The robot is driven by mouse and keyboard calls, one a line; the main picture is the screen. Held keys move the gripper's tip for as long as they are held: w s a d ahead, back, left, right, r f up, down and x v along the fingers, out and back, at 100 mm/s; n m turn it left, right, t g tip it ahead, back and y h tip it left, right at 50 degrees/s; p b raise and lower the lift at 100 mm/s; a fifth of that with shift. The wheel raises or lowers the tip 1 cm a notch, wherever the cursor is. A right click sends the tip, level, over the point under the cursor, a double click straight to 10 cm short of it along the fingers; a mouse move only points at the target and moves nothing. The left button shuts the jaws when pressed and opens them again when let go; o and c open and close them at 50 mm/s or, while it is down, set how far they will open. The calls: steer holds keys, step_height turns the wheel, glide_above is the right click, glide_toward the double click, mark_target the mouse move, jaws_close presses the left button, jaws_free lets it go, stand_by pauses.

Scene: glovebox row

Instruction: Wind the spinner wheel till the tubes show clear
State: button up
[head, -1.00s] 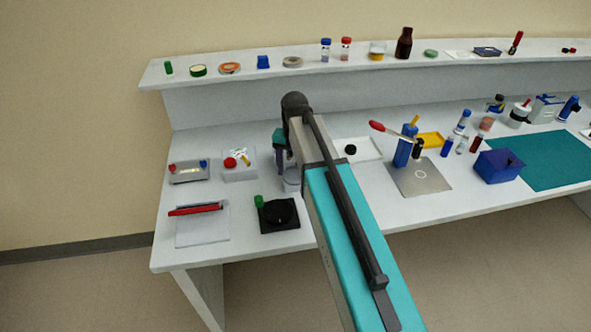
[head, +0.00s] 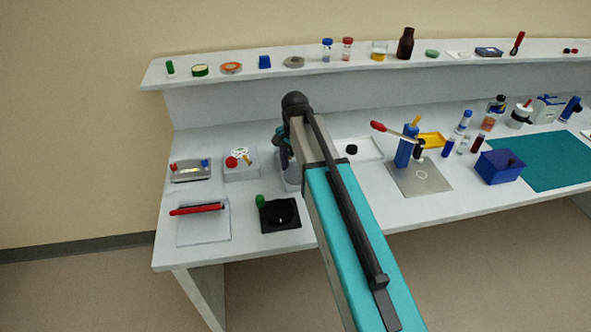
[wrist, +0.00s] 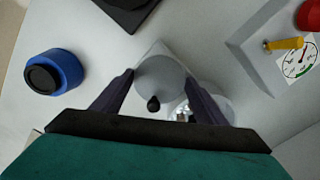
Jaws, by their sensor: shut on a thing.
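The spinner (head: 292,184) is a pale body on the bench, mostly hidden behind my arm in the head view. In the wrist view its grey round wheel (wrist: 166,72) with a small dark knob (wrist: 153,104) lies between my two dark fingers. My gripper (wrist: 160,76) is shut on the wheel, one finger at each side. Part of the spinner's clear round section (wrist: 180,110) shows just behind the wheel. The tubes and their contents are too small and covered to tell. In the head view my gripper (head: 282,160) points down over the spinner, its fingertips hard to make out.
A box with red button and gauge (head: 241,166) stands close left of the spinner. A blue ring-shaped thing with black top (wrist: 54,72) stands on the spinner's other side. A blue box (head: 498,168) stands far right.

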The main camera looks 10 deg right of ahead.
mark_target(295, 175)
steer(key=shift+d, duration=0.1)
steer(key=o, duration=1.1)
steer(key=shift+r, duration=0.1)
steer(key=shift+c, duration=0.2)
steer(key=shift+r, duration=0.15)
steer(key=shift+w+r+p, duration=0.1)
steer(key=shift+r+p, duration=1.1)
steer(key=shift+r, duration=0.3)
steer(key=shift+s+r+p, duration=0.2)
steer(key=shift+r+p, duration=1.25)
steer(key=shift+r, duration=0.85)
